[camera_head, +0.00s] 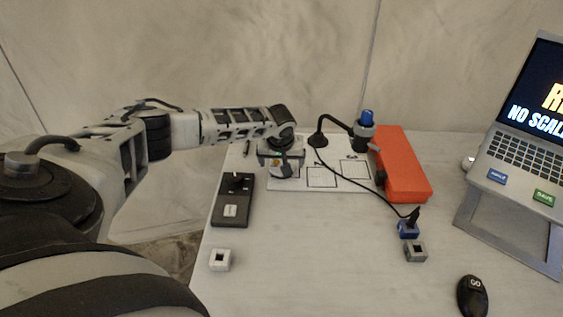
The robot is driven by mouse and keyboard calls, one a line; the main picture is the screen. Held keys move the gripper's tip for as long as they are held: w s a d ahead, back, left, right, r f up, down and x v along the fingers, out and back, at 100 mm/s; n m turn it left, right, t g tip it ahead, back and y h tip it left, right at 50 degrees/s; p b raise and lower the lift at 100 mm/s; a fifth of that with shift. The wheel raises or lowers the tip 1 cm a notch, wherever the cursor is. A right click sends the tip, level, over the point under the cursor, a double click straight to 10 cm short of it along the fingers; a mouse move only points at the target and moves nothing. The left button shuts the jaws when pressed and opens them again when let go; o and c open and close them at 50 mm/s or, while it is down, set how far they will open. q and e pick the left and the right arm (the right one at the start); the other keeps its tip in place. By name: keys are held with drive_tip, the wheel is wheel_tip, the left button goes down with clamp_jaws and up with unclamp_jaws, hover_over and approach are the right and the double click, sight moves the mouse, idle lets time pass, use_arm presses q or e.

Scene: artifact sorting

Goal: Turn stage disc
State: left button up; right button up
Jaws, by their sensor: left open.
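My left gripper (281,165) is open, low over the left end of a white board (337,183) with outlined squares. It points down. The stage disc cannot be made out; the gripper and wrist cover that end of the board, and I cannot tell whether the fingers touch anything there. My right gripper is not in view.
A black control box (229,217) is left of the board. An orange case (402,170) is right. A white block (220,260), grey block (415,252), blue block (408,231) and mouse (472,296) lie in front. A laptop (520,150) stands far right. The front middle is clear.

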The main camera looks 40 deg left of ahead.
use_arm(q)
drive_tip(key=shift+w+a+f, duration=0.15)
drive_tip(key=shift+f, duration=0.3)
drive_tip(key=c, duration=1)
drive_tip(key=shift+m+p, duration=0.45)
drive_tip(key=shift+m, duration=0.05)
drive_tip(key=shift+a+m+t+h+p, duration=0.15)
drive_tip(key=shift+m+t+h+p, duration=0.15)
drive_tip(key=shift+m+h+p, duration=0.45)
drive_tip(key=shift+a+m+t+h+b, duration=0.2)
drive_tip(key=shift+m+t+h+b, duration=0.15)
drive_tip(key=shift+m, duration=1.9)
